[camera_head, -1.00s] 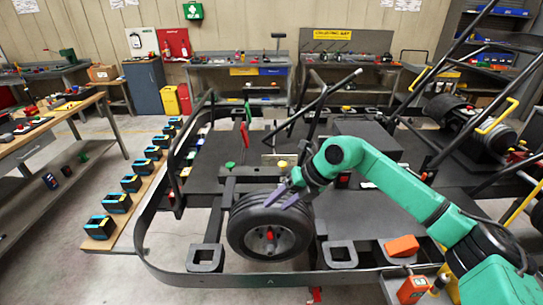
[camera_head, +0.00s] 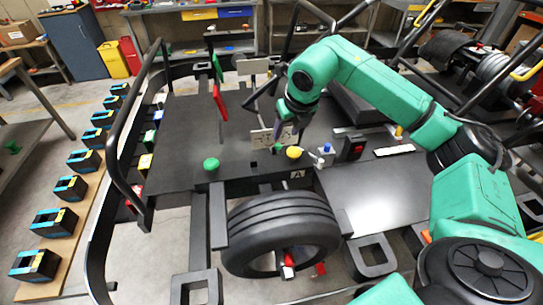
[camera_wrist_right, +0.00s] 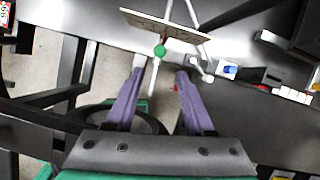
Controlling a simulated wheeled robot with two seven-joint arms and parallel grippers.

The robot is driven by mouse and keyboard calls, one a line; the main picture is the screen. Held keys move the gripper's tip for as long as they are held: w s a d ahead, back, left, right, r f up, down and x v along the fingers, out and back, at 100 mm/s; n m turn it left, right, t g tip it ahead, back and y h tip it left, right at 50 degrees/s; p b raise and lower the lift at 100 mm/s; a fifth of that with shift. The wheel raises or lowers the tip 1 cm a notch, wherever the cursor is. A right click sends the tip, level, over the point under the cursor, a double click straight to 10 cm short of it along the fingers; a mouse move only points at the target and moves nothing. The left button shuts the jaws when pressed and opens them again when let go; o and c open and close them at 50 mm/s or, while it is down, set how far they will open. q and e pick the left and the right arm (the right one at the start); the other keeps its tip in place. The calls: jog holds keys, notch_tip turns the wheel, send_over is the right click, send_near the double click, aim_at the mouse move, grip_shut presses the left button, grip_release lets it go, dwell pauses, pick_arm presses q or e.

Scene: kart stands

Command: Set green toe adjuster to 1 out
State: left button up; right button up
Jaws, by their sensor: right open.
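My right gripper (camera_head: 283,132) reaches over the kart in front of a pale marked plate (camera_head: 262,138). In the right wrist view its two purple fingers (camera_wrist_right: 160,74) are apart, with nothing clamped between them. My left gripper is out of view.
A blue-topped part (camera_head: 327,149) and a black box with a red top (camera_head: 353,148) stand to the right. A red upright (camera_head: 220,103) and black frame bars rise behind. Several black trays (camera_head: 54,222) line the left.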

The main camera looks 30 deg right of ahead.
jog(key=p+x, duration=0.4)
jog(key=x, duration=1)
jog(key=shift+w+f, duration=0.15)
jog(key=shift+f, duration=0.2)
jog(key=shift+w+f, duration=0.1)
jog(key=shift+f, duration=0.2)
jog(key=shift+r, duration=0.1)
grip_shut()
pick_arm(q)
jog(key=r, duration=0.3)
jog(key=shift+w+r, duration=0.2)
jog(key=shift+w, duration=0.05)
